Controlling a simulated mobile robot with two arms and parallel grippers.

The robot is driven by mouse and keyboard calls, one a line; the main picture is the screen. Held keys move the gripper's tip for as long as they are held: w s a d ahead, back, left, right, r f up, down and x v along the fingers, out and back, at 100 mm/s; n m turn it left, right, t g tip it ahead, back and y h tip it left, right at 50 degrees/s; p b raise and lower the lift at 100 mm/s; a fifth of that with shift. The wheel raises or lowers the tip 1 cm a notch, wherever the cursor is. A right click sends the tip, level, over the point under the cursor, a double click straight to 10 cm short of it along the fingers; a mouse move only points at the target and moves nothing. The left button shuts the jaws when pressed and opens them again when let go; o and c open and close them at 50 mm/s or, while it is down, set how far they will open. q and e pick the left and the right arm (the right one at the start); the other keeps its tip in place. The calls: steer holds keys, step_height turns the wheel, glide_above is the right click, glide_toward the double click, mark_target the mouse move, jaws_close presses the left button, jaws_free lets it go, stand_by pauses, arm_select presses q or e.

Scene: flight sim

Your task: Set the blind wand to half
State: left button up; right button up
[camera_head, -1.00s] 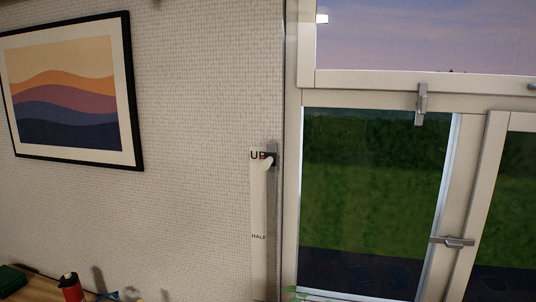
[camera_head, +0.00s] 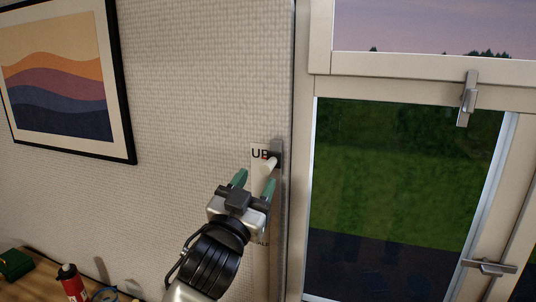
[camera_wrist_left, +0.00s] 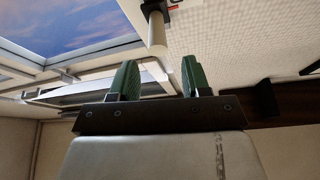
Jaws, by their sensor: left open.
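The blind wand is a short pale rod (camera_head: 269,166) that sticks out from a dark block by the "UP" mark, at the top of a narrow strip (camera_head: 260,262) on the wall. My left gripper (camera_head: 254,178) is open, its green fingertips just below and in front of the wand. The "HALF" mark is largely hidden behind my gripper. My right gripper is not in view.
A window frame (camera_head: 302,180) with metal latches stands just right of the strip. A framed picture (camera_head: 60,85) hangs on the wall at left. A red bottle (camera_head: 72,282) and a green box (camera_head: 15,263) stand at lower left. The wall between is clear.

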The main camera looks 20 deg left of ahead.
mark_target(272, 158)
arm_select(q)
steer(key=x, duration=0.2)
steer(key=p+x, duration=0.1)
steer(key=x, duration=0.1)
steer(key=shift+w+f, duration=0.15)
steer(key=shift+w, duration=0.2)
steer(key=shift+p+x, duration=0.6)
steer(key=shift+x, duration=0.6)
steer(key=shift+f, duration=0.2)
steer(key=shift+c, duration=0.3)
steer(key=shift+w, duration=0.1)
steer(key=shift+c, duration=1.1)
steer(key=c, duration=0.5)
jaws_close()
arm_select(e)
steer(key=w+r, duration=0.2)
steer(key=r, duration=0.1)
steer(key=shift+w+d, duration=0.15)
